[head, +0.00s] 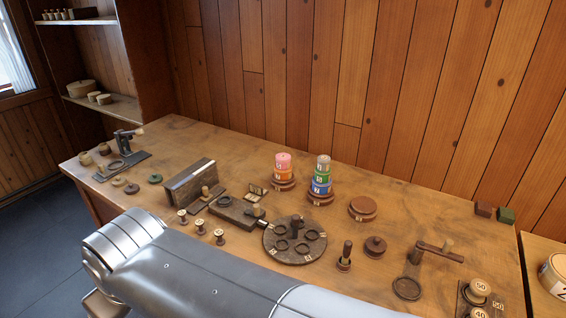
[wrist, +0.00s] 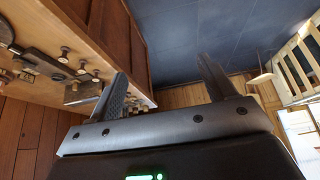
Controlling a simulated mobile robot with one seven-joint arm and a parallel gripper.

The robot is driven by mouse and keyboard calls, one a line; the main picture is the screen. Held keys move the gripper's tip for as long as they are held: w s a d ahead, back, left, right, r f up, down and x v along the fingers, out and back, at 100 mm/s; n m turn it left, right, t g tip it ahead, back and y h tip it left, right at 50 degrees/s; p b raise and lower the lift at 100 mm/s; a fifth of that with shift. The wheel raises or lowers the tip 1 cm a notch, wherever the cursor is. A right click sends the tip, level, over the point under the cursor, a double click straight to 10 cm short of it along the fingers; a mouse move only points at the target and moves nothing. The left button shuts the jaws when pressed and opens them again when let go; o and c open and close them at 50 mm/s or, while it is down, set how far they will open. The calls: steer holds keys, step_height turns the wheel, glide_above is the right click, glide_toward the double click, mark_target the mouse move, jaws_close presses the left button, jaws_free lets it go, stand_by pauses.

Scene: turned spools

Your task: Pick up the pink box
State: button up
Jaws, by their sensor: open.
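A pink, round, cylinder-like piece (head: 283,160) tops a short stack on a wooden stand near the back middle of the bench in the head view. I see no clearly pink box shape. My gripper (wrist: 162,68) shows in the wrist view, open and empty. It is apart from the bench and the pieces. In the head view my arm covers the front of the bench and the gripper is not visible.
A round dark tray (head: 295,257), wooden spools (head: 200,227) and a slotted wooden block (head: 190,183) crowd the middle. The wooden wall (head: 350,80) closes the back.

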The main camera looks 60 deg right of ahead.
steer(key=w+d+r+m, duration=0.2)
steer(key=w+d+r, duration=0.1)
steer(key=w+d, duration=0.35)
steer(key=w+d+r+m, duration=0.2)
steer(key=w+d+r, duration=0.1)
steer(key=w+d, duration=0.35)
steer(key=m+g+h, duration=0.4)
steer(key=m, duration=0.4)
glide_above(283, 157)
steer(key=s+a, duration=0.2)
steer(key=a, duration=0.1)
step_height(283, 157, down, 10)
steer(key=shift+t, duration=0.3)
steer(key=x, duration=1)
steer(key=shift+w+f, duration=0.1)
steer(key=shift+f, duration=0.15)
steer(key=c, duration=1.1)
steer(key=shift+o, duration=0.2)
steer(key=shift+r, duration=0.1)
